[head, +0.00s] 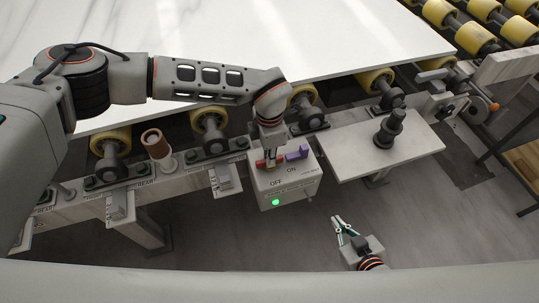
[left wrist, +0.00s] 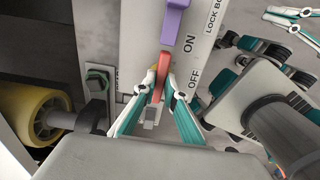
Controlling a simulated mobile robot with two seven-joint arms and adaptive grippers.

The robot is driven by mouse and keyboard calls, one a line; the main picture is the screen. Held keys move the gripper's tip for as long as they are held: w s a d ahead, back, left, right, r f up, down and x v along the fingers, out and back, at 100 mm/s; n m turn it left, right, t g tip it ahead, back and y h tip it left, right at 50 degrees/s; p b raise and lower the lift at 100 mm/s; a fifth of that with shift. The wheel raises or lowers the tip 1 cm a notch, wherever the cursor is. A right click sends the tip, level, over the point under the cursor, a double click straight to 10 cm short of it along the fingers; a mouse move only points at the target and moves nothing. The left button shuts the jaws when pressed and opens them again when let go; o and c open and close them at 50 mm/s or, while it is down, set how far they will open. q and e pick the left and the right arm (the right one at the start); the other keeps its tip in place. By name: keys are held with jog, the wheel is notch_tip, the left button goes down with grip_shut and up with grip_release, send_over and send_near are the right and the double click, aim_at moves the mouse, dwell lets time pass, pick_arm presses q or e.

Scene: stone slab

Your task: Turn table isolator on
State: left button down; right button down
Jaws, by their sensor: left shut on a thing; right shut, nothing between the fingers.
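The isolator box (head: 290,187) is a light grey box on the front of the table frame, marked OFF and ON. A red handle (head: 260,163) sits on its top on the OFF side, with a purple piece (head: 298,153) on the ON side. My left gripper (head: 270,155) reaches down onto the red handle. In the left wrist view, its green-sided fingers (left wrist: 160,90) are shut on the red handle (left wrist: 161,70), and the purple piece (left wrist: 174,20) lies just beyond. My right gripper (head: 341,227) is shut and empty, below and right of the box.
A green light (head: 276,202) glows on the box front. A white slab (head: 330,35) rests behind on yellow rollers (head: 210,124). Smaller grey switch boxes line the rail to the left. A side plate (head: 350,165) with a dark knob (head: 388,128) stands right of the box.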

dwell(0.4)
pick_arm(q)
jog(key=c, duration=2.1)
grip_release()
notch_tip(320, 180, up, 12)
